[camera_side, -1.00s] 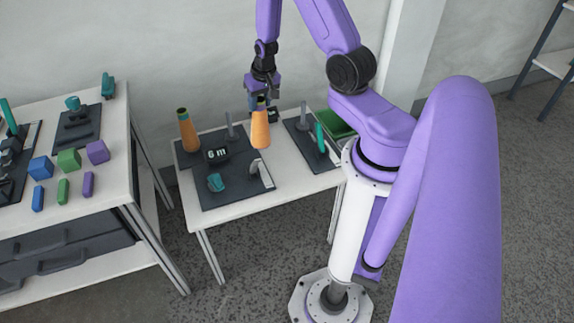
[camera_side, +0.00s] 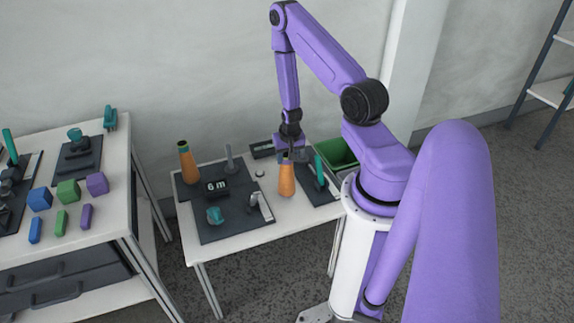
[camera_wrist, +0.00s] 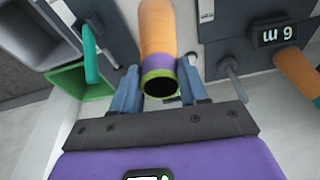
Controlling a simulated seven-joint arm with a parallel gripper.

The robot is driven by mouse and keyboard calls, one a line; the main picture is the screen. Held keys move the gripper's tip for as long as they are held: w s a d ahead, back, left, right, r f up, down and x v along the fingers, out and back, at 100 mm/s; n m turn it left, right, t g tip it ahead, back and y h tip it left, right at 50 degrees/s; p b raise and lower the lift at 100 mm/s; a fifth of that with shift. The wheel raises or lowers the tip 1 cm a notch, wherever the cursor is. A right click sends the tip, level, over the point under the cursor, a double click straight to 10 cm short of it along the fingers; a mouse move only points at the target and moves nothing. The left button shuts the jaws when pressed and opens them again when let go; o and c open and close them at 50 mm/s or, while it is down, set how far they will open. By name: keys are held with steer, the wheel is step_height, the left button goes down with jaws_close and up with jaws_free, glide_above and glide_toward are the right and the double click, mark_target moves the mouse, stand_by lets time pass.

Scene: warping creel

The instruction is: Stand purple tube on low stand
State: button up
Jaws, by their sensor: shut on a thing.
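The purple tube is an orange cone with a purple band and a green rim; it shows in the side view (camera_side: 287,180) and wrist view (camera_wrist: 158,35). My gripper (camera_side: 286,157) is shut on its banded top end, which sits between the blue fingers in the wrist view (camera_wrist: 158,90). The tube looks upright in the side view, between the large dark mat and the small dark plate; I cannot tell whether its base touches anything. A grey peg (camera_side: 228,158) stands on the large mat. Which fixture is the low stand is unclear; my gripper hides part of the small plate.
A second orange tube (camera_side: 187,162) with a green rim stands at the mat's left. A "6 m" display (camera_side: 216,187), a teal part (camera_side: 214,215) and a bracket (camera_side: 260,205) are on the mat (camera_side: 225,232). A teal rod (camera_side: 320,170) and green bin (camera_side: 338,153) are at right.

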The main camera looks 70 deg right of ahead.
mark_target(287, 163)
steer(key=shift+f, duration=1.65)
steer(key=o, duration=1.1)
steer(key=shift+f, duration=0.1)
